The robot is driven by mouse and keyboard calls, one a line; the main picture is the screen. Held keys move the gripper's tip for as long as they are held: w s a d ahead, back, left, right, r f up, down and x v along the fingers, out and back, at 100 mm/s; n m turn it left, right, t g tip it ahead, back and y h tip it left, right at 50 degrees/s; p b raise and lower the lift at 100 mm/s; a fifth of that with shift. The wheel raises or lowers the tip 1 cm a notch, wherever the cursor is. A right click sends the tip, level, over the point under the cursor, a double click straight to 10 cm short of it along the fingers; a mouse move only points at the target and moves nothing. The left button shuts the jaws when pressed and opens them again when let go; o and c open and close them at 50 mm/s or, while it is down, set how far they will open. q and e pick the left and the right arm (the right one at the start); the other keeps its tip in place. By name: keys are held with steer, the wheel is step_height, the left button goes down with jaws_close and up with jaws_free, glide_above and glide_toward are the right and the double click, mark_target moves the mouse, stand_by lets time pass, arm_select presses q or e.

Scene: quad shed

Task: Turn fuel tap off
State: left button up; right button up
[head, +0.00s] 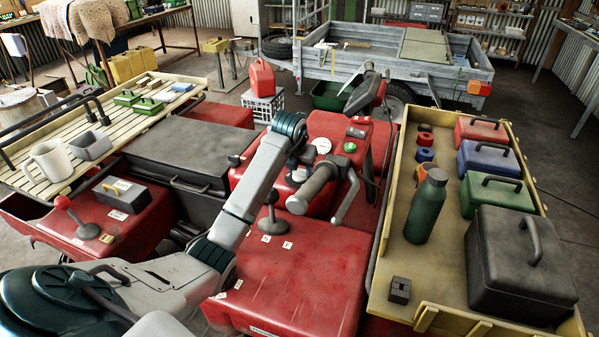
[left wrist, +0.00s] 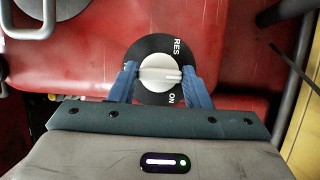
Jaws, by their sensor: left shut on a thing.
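The fuel tap shows in the left wrist view as a round white knob (left wrist: 153,77) on a black dial (left wrist: 152,46). The dial reads RES at upper right and ON at lower right. The knob's raised pointer lies level and points right, between these two words. No OFF mark shows. My left gripper (left wrist: 159,75) has its blue fingers on either side of the knob, shut on it. In the head view my left arm reaches over the red quad (head: 297,268); the tap cannot be made out there. My right gripper is not in view.
A grey handlebar grip (head: 314,184) with a lever is close to my left wrist. A wooden tray (head: 396,215) on the right holds a green bottle (head: 427,207) and several boxes. A slatted rack (head: 30,185) lies at left. A trailer (head: 345,65) stands behind.

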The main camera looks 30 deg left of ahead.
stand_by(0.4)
arm_select(q)
steer(key=o, duration=1)
steer(key=shift+r, duration=0.1)
steer(key=shift+b+v, duration=0.65)
steer(key=shift+v, duration=4.8)
steer(key=shift+s, duration=0.2)
